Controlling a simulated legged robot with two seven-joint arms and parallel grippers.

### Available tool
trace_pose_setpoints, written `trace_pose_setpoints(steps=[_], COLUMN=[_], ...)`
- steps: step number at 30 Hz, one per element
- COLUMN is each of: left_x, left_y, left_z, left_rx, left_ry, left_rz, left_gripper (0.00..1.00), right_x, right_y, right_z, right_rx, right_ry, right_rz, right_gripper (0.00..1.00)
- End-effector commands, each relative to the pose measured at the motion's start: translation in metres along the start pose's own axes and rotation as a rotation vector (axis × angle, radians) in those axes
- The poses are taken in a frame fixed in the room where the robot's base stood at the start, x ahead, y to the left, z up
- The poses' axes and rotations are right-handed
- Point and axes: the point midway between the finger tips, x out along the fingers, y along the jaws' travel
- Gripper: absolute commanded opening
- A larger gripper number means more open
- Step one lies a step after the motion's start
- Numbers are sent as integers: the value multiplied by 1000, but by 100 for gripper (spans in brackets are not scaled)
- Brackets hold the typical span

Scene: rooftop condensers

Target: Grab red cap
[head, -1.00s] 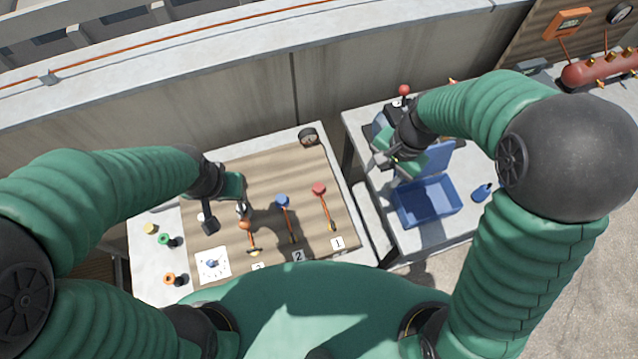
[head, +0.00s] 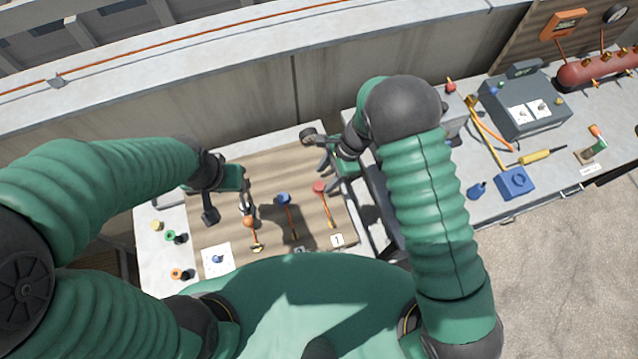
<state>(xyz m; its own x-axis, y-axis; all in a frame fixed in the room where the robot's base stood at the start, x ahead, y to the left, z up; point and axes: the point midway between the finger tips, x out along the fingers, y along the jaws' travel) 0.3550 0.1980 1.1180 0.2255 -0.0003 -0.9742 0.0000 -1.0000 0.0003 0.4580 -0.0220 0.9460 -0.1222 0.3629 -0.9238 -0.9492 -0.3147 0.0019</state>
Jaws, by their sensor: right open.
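The red cap (head: 320,187) sits at the upper end of an orange hose on the wooden board (head: 265,175), in the row marked 1. A blue cap (head: 284,197) and an orange cap (head: 250,222) top similar hoses to its left. My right gripper (head: 322,170) is open just above and beside the red cap in the picture, with nothing between its fingers. I cannot tell whether it touches the cap. My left gripper (head: 228,210) is over the left part of the board, its fingers apart and empty.
A round gauge (head: 308,134) sits at the board's top edge. Small colored fittings (head: 170,236) and a white dial card (head: 217,259) lie at left. The right table holds a grey box (head: 524,103), a blue block (head: 515,183) and a yellow tool (head: 543,155). My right arm hides part of that table.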

Motion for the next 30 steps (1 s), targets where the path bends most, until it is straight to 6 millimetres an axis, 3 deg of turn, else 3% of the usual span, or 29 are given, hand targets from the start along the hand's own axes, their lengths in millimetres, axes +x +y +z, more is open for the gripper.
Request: trace_pose_setpoints(steps=[3, 7, 14, 26, 30], left_x=[-14, -16, -15, -15, -15], left_y=[0, 0, 0, 0, 0], left_z=[-4, -4, -4, -4, -4], left_rx=[0, 0, 0, 0, 0], left_ry=[0, 1, 0, 0, 0], left_rz=[0, 0, 0, 0, 0], left_gripper=[36, 36, 36, 36, 36], right_x=[19, 40, 44, 43, 43], right_y=[1, -1, -2, -2, -2], right_z=[1, 0, -1, -1, -1], right_rx=[1, 0, 0, 0, 0], right_ry=[0, 0, -1, -1, 0], right_rz=[6, 3, 0, 1, 1], right_gripper=[51, 51, 51, 0, 0])
